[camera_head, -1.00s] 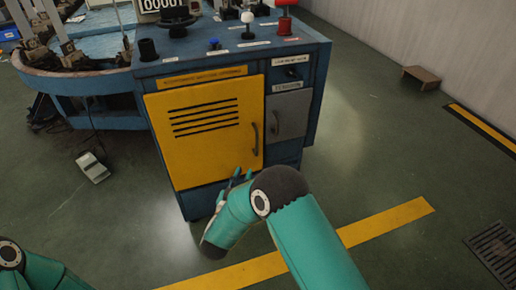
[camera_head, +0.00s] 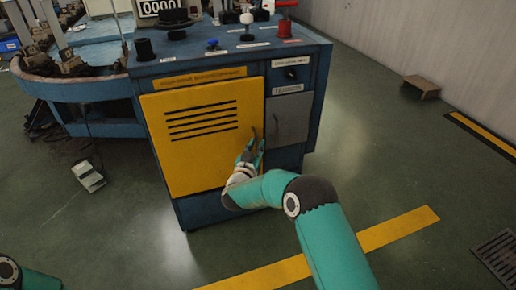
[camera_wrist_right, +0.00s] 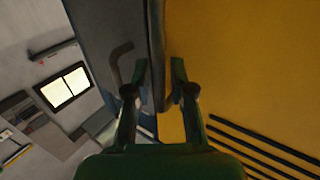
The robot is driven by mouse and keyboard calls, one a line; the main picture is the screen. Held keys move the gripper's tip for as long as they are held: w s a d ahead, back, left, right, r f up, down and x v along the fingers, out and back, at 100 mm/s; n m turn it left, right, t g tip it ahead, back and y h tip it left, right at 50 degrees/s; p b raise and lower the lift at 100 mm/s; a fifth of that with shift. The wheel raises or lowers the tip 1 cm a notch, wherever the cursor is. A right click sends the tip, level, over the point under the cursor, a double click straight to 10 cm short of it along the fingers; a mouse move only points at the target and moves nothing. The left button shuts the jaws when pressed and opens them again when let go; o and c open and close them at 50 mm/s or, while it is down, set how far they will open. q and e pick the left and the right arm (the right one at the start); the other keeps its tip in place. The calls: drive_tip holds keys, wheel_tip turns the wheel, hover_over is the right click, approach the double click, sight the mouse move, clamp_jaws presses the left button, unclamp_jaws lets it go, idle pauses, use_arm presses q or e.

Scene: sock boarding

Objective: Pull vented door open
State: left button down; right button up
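The yellow vented door (camera_head: 190,150) is shut on the front of the blue machine cabinet, with black slots in its upper half. Its dark handle (camera_head: 254,134) is by the right edge, its lower part hidden by my right gripper (camera_head: 252,148). In the right wrist view, the yellow door (camera_wrist_right: 240,60) fills the right side. My right gripper (camera_wrist_right: 160,72) has its fingers apart there, with the door edge and handle (camera_wrist_right: 168,98) between them; contact cannot be told. My left gripper is out of view; only part of my left arm shows.
A smaller grey door (camera_head: 290,118) with its own handle is right beside the yellow door. Knobs and a red control (camera_head: 284,24) stand on the cabinet top. A pedal (camera_head: 88,175) lies on the floor at left. The floor before the cabinet is open.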

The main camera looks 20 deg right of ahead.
drive_tip(key=shift+w+d, duration=0.1)
drive_tip(key=shift+w, duration=0.05)
drive_tip(key=shift+c, duration=0.4)
clamp_jaws()
